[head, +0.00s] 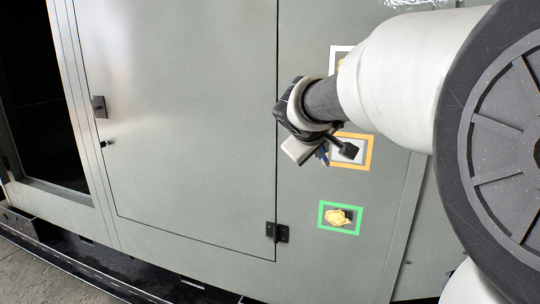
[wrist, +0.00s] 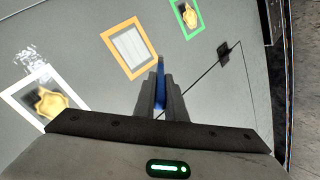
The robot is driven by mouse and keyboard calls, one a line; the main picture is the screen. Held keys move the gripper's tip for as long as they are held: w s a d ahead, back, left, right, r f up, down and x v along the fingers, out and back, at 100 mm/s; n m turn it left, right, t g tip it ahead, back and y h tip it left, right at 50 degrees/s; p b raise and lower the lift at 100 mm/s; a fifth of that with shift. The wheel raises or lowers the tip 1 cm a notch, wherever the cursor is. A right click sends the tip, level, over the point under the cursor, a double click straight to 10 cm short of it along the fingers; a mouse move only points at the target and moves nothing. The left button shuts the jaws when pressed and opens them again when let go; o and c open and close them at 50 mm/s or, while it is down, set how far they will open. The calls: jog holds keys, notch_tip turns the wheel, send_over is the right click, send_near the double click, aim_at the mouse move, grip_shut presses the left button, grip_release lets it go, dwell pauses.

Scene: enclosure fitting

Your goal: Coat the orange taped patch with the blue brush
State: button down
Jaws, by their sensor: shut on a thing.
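The orange taped patch (head: 371,152) is on the grey enclosure wall, partly hidden behind my gripper in the head view. In the wrist view the orange frame (wrist: 107,37) shows whole, with a pale grey, faintly streaked area inside. My gripper (wrist: 160,82) is shut on the blue brush (wrist: 160,88), whose blue part shows between the fingers. In the wrist view the fingertips are just beside the lower right corner of the orange frame. In the head view the gripper (head: 342,152) is in front of the patch. Whether the brush touches the wall I cannot tell.
A green taped patch (head: 320,216) with a yellow blotch is below the orange one. A white taped patch (wrist: 14,97), also with a yellow blotch, is partly hidden by my arm in the head view. A door hinge (head: 277,232) sticks out left of the green patch.

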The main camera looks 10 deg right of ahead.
jog(key=shift+w+d+r, duration=0.15)
jog(key=shift+w+r, duration=0.05)
jog(key=shift+r, duration=0.05)
jog(key=w+d+p, duration=0.2)
jog(key=w+p, duration=0.1)
jog(key=shift+w+d, duration=0.2)
jog(key=shift+w, duration=0.05)
jog(key=shift+w+d+f, duration=0.2)
jog(key=shift+w+d, duration=0.15)
jog(key=shift+w, duration=0.2)
jog(key=shift+w+d+p, duration=0.45)
jog(key=shift+w+d, duration=0.05)
jog(key=shift+w, duration=0.05)
dwell(0.4)
